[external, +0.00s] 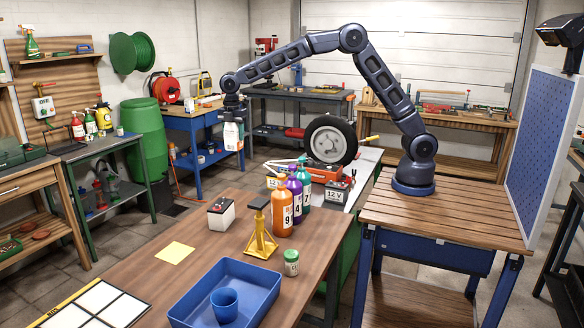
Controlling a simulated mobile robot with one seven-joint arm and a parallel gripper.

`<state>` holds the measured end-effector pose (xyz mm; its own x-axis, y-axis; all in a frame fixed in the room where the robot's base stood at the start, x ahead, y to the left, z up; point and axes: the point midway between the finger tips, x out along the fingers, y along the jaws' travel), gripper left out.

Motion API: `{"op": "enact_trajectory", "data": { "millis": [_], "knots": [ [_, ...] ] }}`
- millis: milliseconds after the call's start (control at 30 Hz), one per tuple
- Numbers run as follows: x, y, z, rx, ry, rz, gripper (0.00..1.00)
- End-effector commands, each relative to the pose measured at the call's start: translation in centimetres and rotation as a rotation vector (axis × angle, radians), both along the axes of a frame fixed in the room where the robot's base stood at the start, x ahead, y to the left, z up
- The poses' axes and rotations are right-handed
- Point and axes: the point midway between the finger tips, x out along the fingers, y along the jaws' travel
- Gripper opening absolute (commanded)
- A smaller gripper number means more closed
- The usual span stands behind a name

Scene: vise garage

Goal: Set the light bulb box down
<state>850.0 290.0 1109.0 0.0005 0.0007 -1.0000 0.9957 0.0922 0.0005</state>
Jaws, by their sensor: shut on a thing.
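My gripper (232,119) points down at the end of my extended arm, left of the picture's middle. It is shut on a small white light bulb box (232,138) with a dark mark on its front. The box hangs upright under the fingers. In the picture it shows in front of the blue workbench (190,123), above and behind the wooden table (160,232). How far it is above any surface cannot be told from this one view.
On the wooden table are a yellow square (174,252), a small battery (221,214), a yellow stand (260,232), several numbered bottles (283,213), a green-white jar (291,263), a blue tray (262,281) with a cup (224,302), and a white grid (98,306). Bare wood shows left of the battery.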

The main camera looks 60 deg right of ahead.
Motion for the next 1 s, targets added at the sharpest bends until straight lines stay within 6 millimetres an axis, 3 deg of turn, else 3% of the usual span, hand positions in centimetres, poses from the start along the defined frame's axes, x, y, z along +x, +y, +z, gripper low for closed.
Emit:
{"op": "enact_trajectory", "data": {
  "millis": [67, 267, 567, 800, 1000],
  "knots": [
    [0.1, 0.0, 1.5, 0.001, -0.003, 0.000, 0.34],
    [-3.0, 1.7, 1.8, 0.005, 0.003, 0.052, 0.34],
    [-9.8, 5.0, 2.4, 0.014, 0.007, 0.167, 0.34],
    [-19.4, 7.9, 2.8, 0.020, 0.010, 0.323, 0.34],
    [-28.1, 9.1, 2.7, 0.018, 0.008, 0.462, 0.34]
  ]
}}
